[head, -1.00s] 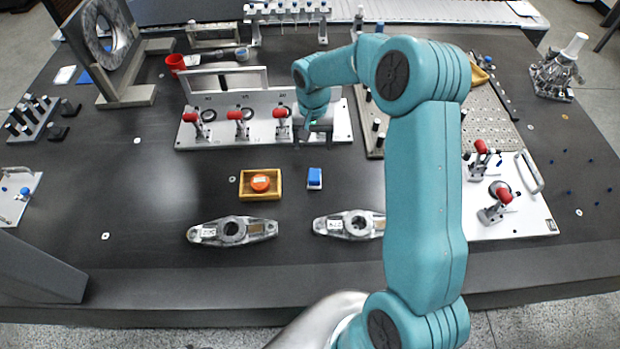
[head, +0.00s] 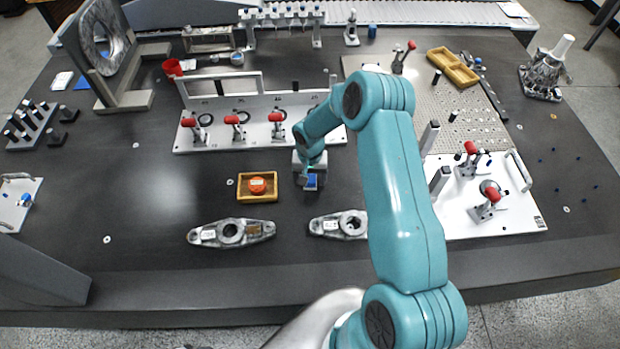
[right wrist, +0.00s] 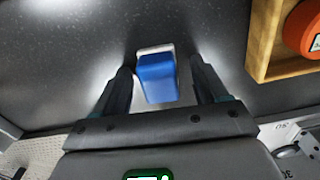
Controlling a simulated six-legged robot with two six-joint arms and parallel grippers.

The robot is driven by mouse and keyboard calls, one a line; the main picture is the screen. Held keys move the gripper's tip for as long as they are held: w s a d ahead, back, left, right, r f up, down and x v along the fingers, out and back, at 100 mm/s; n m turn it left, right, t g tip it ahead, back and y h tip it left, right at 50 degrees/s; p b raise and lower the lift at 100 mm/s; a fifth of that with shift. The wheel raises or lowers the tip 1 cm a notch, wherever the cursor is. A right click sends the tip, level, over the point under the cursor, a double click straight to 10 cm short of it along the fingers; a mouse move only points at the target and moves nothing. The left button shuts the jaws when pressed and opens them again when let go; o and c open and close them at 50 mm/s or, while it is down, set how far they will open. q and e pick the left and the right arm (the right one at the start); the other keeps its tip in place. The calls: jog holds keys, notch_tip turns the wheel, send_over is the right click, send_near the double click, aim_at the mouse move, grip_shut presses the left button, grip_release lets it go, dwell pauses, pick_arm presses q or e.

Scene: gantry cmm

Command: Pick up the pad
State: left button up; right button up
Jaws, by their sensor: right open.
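The pad (head: 311,183) is a small blue block with a pale end, on the dark table. In the right wrist view the pad (right wrist: 157,80) lies between the two dark fingers of my right gripper (right wrist: 160,68). The fingers are open, with a gap visible on each side of the pad. In the head view my right gripper (head: 309,174) is down at the pad and hides part of it. I cannot tell the exact height of the fingertips above the table. My left gripper is not in view.
A wooden tray with a red-orange round piece (head: 257,186) is left of the pad. Two metal link parts (head: 231,232) (head: 339,225) lie in front. A white fixture with red-handled clamps (head: 232,140) stands behind. A white clamp plate (head: 490,222) is at right.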

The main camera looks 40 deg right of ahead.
aim_at(310, 176)
jog(key=shift+s+r, duration=0.1)
jog(key=shift+s, duration=0.05)
jog(key=c, duration=1.1)
jog(key=shift+c, duration=0.2)
notch_tip(310, 176, up, 20)
jog(key=b, duration=0.2)
